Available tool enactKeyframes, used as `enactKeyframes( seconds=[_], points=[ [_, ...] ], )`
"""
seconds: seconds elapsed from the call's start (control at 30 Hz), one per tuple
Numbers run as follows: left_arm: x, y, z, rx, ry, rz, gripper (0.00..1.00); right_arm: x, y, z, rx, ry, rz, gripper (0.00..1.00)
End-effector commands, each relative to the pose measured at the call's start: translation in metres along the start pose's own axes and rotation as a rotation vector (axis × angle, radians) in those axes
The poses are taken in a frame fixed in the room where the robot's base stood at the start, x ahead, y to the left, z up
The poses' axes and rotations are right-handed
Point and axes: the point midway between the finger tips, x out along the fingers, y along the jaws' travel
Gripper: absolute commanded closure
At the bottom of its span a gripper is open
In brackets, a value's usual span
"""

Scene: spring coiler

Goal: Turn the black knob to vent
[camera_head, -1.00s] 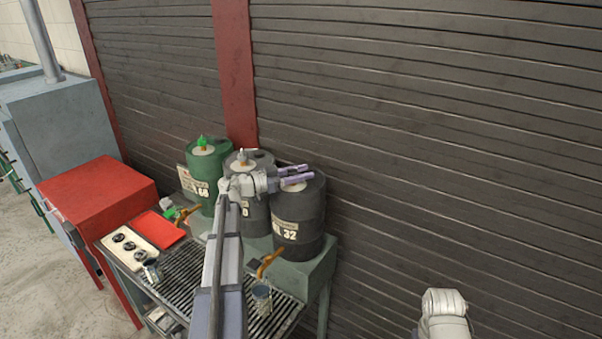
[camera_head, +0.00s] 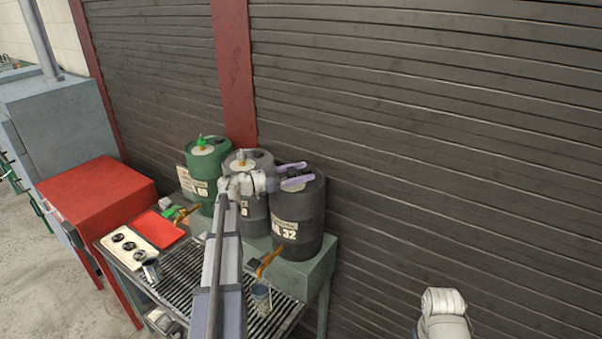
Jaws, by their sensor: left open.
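Three drums stand in a row on a green-grey stand: a green drum with a green knob (camera_head: 201,141), a grey drum with a grey knob (camera_head: 241,157), and a dark drum (camera_head: 298,222) marked 32 at the right. My left gripper (camera_head: 300,173) is open over the top of the dark drum, its two purple fingers pointing right. A small dark shape shows between the fingers and may be the black knob; its setting is too small to read, and I cannot tell whether the fingers touch it. My right arm shows only at the lower right, its gripper out of view.
A slatted bench (camera_head: 185,272) below the drums holds a panel with several dark dials (camera_head: 131,246), a red tray (camera_head: 160,230) and small cans, one of them a front can (camera_head: 261,297). Orange-handled taps stick out below the drums. A dark slatted wall (camera_head: 430,150) stands close behind.

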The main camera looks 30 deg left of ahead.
Motion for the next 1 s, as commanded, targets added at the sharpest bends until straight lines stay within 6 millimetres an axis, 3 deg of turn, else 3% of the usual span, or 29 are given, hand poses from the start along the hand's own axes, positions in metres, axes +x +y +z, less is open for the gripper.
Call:
enactKeyframes(
  seconds=[0.17, 0.4, 0.6, 1.0],
  points=[
    [-0.012, 0.0, 0.0, 0.0, 0.0, -0.003, 0.29, 0.0, 0.0, 0.0, 0.0, 0.0, 0.0, 0.5],
    [-0.052, 0.0, 0.0, 0.0, 0.0, -0.004, 0.29, 0.0, 0.0, 0.0, 0.0, 0.0, 0.0, 0.5],
    [-0.073, 0.0, 0.0, 0.0, 0.0, -0.001, 0.29, 0.0, 0.0, 0.0, 0.0, 0.0, 0.0, 0.5],
    [-0.078, 0.0, 0.0, 0.0, 0.0, 0.0, 0.29, 0.0, 0.0, 0.0, 0.0, 0.0, 0.0, 0.5]
  ],
)
